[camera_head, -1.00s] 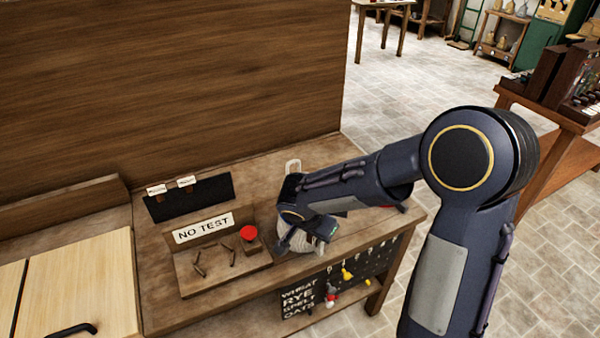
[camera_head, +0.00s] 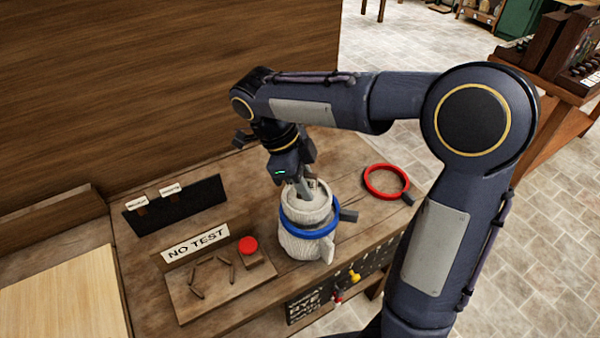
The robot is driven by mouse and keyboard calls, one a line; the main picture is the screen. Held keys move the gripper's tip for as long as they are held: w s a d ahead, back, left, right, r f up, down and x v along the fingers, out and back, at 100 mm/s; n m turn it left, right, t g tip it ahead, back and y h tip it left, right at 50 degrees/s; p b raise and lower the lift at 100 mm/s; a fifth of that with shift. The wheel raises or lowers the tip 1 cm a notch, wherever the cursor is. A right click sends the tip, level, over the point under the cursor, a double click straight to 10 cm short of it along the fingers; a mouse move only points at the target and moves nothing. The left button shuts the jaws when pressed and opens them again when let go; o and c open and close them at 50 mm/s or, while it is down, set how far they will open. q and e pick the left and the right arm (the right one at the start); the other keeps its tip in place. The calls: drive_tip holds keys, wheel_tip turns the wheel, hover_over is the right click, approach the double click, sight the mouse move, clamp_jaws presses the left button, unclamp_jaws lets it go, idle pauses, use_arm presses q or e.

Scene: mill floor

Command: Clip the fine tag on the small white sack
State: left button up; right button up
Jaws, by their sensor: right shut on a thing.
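The small white sack (camera_head: 303,244) stands upright on the wooden bench, with a blue ring (camera_head: 309,232) around its middle. My right gripper (camera_head: 306,191) points down at the top of the sack. It is shut on a small piece that looks like a tag (camera_head: 313,184), mostly hidden by the fingers. I cannot read it or tell whether it touches the sack. My left gripper is not in view.
A red ring (camera_head: 386,181) with a dark handle lies on the bench right of the sack.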

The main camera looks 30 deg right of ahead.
sight(305, 213)
drive_tip(key=shift+s+f, duration=0.2)
drive_tip(key=shift+w+f+b, duration=0.15)
drive_tip(key=shift+f+b, duration=1.6)
drive_tip(key=shift+f, duration=0.35)
drive_tip(key=shift+f, duration=0.15)
drive_tip(key=shift+f+b, duration=1.55)
drive_tip(key=shift+f, duration=0.25)
drive_tip(key=o, duration=1)
drive_tip(key=shift+o, duration=0.2)
